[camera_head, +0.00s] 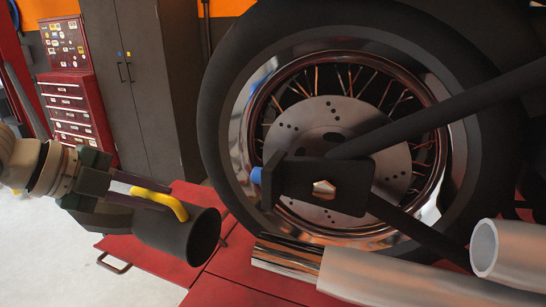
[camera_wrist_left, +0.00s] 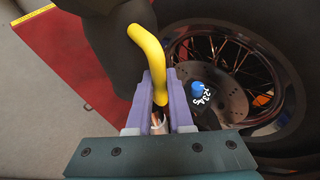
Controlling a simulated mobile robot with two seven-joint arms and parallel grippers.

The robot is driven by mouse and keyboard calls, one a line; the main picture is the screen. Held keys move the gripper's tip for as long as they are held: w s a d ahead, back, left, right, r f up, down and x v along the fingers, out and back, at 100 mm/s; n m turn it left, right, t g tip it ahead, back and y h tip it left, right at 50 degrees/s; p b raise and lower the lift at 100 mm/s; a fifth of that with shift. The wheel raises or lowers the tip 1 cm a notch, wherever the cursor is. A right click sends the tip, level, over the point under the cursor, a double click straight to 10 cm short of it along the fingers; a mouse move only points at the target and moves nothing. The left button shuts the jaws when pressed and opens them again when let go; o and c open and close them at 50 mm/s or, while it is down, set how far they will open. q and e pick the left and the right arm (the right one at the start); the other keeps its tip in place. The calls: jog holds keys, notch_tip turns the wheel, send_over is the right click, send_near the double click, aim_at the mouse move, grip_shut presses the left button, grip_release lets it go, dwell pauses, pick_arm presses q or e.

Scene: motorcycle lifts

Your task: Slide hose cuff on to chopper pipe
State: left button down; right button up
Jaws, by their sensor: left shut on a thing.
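The hose cuff (camera_head: 180,238) is a dark cylinder with a bent yellow handle (camera_head: 168,199), and its open end faces right. My left gripper (camera_head: 150,196) is shut on the yellow handle, which also shows between the purple fingers in the left wrist view (camera_wrist_left: 150,50). The chopper has a lower pipe (camera_head: 400,276) with a shiny chrome end (camera_head: 287,256), and an upper pipe (camera_head: 508,255) with an open end at the right. The cuff is left of the chrome end, with a gap between them in the picture. My right gripper is out of view.
The red lift platform (camera_head: 215,290) lies below. A grey cabinet (camera_head: 160,85) and red tool chest (camera_head: 75,110) stand behind.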

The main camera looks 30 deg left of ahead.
pick_arm(q)
jog(key=shift+w+a+r, duration=0.15)
jog(key=shift+a+r, duration=0.05)
jog(key=shift+w+d+p, duration=0.2)
jog(key=shift+d+p, duration=0.05)
jog(key=shift+d, duration=0.65)
jog(key=shift+w+d+p, duration=0.25)
jog(key=shift+d, duration=0.6)
jog(key=shift+w+d+p, duration=0.2)
jog(key=shift+d+p, duration=0.05)
jog(key=shift+d, duration=0.65)
jog(key=shift+w+d+p, duration=0.3)
jog(key=shift+w+d, duration=0.25)
jog(key=shift+d, duration=1.65)
jog(key=shift+w+d+p, duration=0.25)
jog(key=shift+w+d, duration=0.25)
jog(key=shift+d, duration=1.75)
jog(key=shift+w+d+p, duration=0.3)
jog(key=shift+w+d, duration=0.25)
jog(key=shift+d, duration=1.65)
